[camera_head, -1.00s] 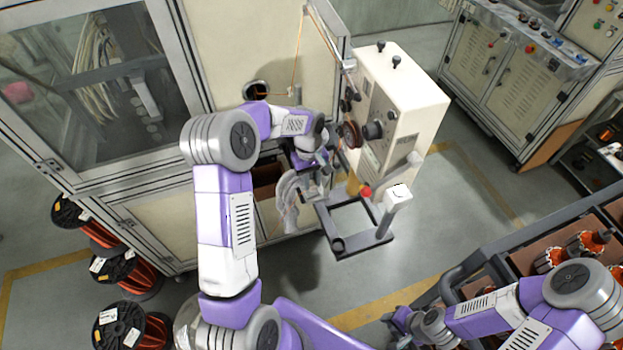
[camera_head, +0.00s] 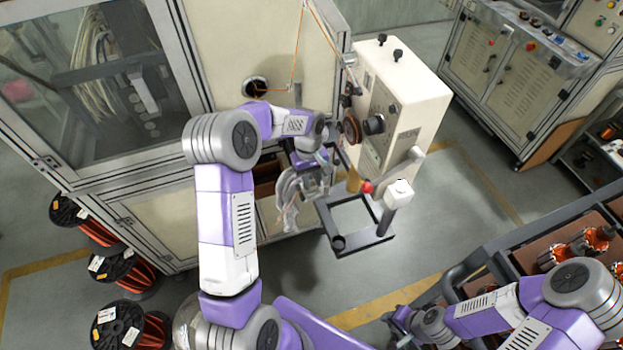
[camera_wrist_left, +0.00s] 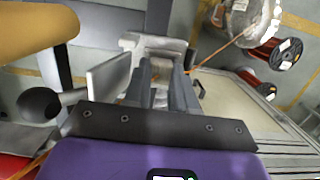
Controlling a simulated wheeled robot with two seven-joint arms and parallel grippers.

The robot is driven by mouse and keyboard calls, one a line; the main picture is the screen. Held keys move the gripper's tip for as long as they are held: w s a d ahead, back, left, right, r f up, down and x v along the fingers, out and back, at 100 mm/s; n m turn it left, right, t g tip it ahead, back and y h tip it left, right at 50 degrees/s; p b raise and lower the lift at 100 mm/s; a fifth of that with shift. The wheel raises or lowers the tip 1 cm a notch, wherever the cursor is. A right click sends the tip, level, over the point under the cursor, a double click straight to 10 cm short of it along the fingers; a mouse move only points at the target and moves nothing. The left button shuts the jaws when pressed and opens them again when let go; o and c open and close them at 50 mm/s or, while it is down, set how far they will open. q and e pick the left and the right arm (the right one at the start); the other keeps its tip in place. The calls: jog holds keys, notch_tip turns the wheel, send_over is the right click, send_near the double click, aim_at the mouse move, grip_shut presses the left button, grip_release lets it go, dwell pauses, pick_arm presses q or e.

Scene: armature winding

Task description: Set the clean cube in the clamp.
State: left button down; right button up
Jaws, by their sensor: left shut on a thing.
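My left gripper (camera_head: 318,172) is beside the winding machine, above the left end of a dark square frame (camera_head: 384,224). In the left wrist view its fingers (camera_wrist_left: 160,88) are shut on a light grey blocky piece (camera_wrist_left: 155,43); I cannot tell whether this is the clean cube. A white cube-shaped block (camera_head: 398,193) tops a post at the frame's right side, by a red ball (camera_head: 365,187). I cannot tell which part is the clamp. My right gripper (camera_head: 398,322) is low at the front, small and partly hidden; its fingers are unclear.
The cream winding machine (camera_head: 412,105) stands just right of my left gripper, with a large cabinet (camera_head: 240,40) behind. A copper wire (camera_head: 298,50) runs there. A rack of orange-wound armatures (camera_head: 555,258) is at right, wire spools (camera_head: 130,325) at left.

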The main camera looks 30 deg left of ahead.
pick_arm(q)
jog(key=shift+f, duration=0.15)
jog(key=c, duration=0.8)
grip_release()
jog(key=shift+c, duration=0.2)
notch_tip(320, 180, up, 8)
jog(key=a, duration=0.1)
jog(key=shift+w+f, duration=0.2)
jog(key=shift+w, duration=0.1)
